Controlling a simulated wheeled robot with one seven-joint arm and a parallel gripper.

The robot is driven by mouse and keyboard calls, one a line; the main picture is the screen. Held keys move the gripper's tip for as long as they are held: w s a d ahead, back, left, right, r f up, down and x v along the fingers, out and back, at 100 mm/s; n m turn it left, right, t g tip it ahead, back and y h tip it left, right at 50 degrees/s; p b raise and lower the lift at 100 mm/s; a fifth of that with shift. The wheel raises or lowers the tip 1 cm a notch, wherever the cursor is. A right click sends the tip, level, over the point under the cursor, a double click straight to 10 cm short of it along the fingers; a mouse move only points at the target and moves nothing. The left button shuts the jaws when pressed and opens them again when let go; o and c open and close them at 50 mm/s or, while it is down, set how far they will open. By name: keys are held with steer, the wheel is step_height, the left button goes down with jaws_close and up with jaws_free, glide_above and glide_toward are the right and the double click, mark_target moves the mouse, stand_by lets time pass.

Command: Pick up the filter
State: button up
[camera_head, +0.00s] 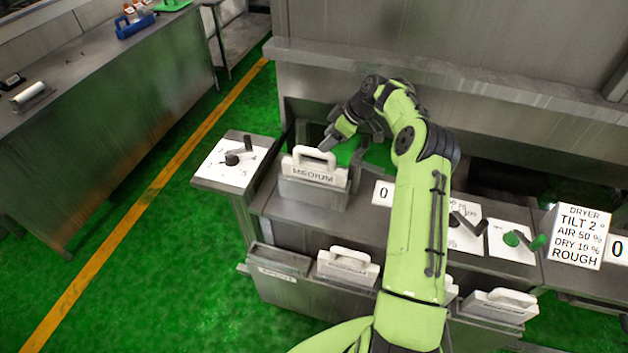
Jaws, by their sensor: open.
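A white filter (316,170) with a loop handle on top and a label that seems to read "MEDIUM" stands upright in a metal holder on the bench. My gripper (331,141) is open, just behind and above the right part of its handle. Whether the fingers touch the handle cannot be told. More white handled filters sit in the lower front rack: one left of my arm (347,265), one at the right (499,304). Another is partly hidden behind my arm (450,290). Their labels are hard to read.
A holder at the front left (279,262) shows no white filter. A lever panel (237,163) stands left of the medium filter. A dryer sign (579,236) and more levers are at the right. A metal ledge (420,78) runs behind my arm. Green floor is clear at left.

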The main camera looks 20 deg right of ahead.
mark_target(316, 150)
steer(key=p+x, duration=0.2)
steer(key=x, duration=0.6)
steer(key=shift+w+f, duration=0.1)
steer(key=shift+w, duration=0.05)
steer(key=shift+c, duration=1.4)
jaws_close()
